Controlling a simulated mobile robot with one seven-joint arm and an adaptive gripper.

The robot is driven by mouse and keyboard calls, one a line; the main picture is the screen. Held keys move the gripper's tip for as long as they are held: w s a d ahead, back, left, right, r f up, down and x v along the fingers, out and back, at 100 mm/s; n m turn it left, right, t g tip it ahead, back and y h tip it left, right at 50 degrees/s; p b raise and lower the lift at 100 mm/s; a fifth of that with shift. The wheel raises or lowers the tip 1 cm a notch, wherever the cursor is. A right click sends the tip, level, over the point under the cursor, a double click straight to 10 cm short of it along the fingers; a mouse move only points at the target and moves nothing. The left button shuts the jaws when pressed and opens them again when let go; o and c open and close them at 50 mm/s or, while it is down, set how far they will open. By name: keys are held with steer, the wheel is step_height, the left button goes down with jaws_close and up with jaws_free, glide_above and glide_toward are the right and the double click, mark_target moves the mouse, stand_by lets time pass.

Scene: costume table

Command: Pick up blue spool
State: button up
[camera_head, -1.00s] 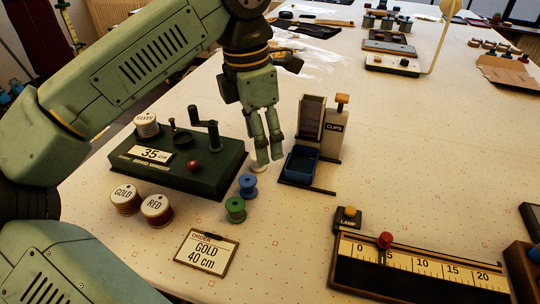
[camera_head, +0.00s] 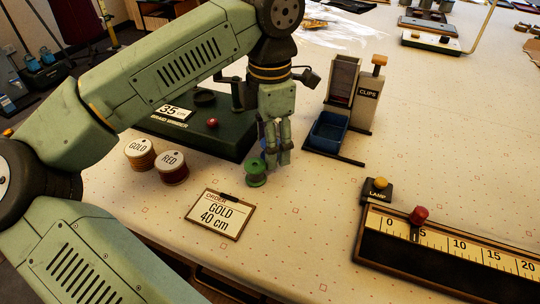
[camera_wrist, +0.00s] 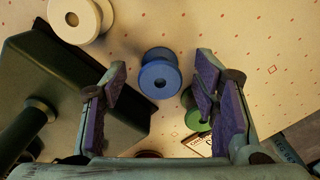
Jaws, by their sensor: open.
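The blue spool (camera_wrist: 160,75) stands between the open fingers of my gripper (camera_wrist: 160,88) in the wrist view, seen from above. Space shows on both sides of it, and I see no finger touching it. In the head view my gripper (camera_head: 275,157) points down, and its fingers hide most of the blue spool (camera_head: 263,143). The green spool (camera_head: 256,173) stands just in front of the fingers. In the wrist view the green spool (camera_wrist: 197,121) is partly hidden behind the right finger.
The dark green braid winder (camera_head: 205,135) is close on the left. A pale spool (camera_wrist: 80,18) is at the wrist view's upper left. Gold (camera_head: 139,152) and red (camera_head: 172,166) spools, an order card (camera_head: 221,213) and the clips dispenser (camera_head: 365,100) stand around.

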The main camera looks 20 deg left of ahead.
steer(key=shift+c, duration=0.4)
steer(key=c, duration=0.9)
